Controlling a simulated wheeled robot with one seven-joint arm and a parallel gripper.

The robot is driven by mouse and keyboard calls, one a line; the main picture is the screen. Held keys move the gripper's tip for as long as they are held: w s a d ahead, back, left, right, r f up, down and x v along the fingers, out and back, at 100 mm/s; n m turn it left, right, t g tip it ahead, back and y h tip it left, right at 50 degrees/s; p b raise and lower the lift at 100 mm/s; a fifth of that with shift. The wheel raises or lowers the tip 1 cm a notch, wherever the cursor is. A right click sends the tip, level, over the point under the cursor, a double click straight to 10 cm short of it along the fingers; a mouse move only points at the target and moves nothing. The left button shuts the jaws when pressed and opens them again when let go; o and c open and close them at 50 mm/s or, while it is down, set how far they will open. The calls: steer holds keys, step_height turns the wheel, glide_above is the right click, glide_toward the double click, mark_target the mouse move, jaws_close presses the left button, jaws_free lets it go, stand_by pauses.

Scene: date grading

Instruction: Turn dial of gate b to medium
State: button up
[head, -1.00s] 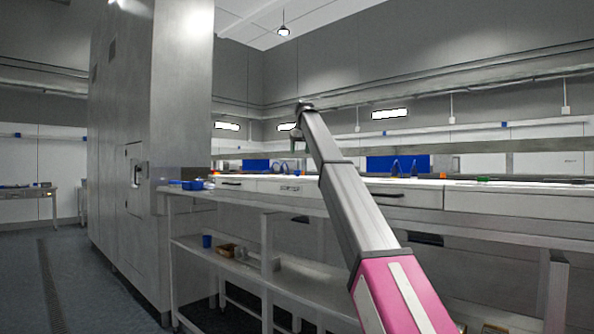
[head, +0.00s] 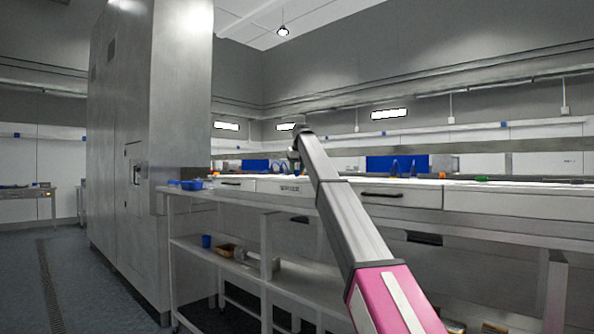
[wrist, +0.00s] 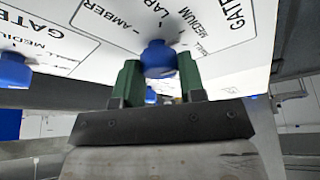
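In the wrist view a blue dial (wrist: 158,60) sits on a white panel (wrist: 110,25) that appears upside down and tilted. Black lettering beside it reads GATE, MEDIUM, LAR and AMBER; the gate's letter is not readable. The green fingers of my gripper (wrist: 160,75) stand apart on both sides of this dial, very close to it. I see no clear grip. In the head view my gripper (head: 296,150) is a small dark shape at the arm's far end, by the bench, and the dial cannot be made out.
A second blue dial (wrist: 13,70) is at the left edge of the wrist view, by another GATE label. In the head view a long bench (head: 470,200) with drawers spans the right. A tall metal cabinet (head: 180,100) stands at left. Blue trays (head: 190,184) lie on the bench's near end.

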steer(key=c, duration=0.3)
steer(key=shift+n, duration=0.8)
steer(key=o, duration=0.9)
steer(key=shift+r, duration=0.1)
steer(key=v, duration=1)
steer(key=shift+d+r, duration=0.3)
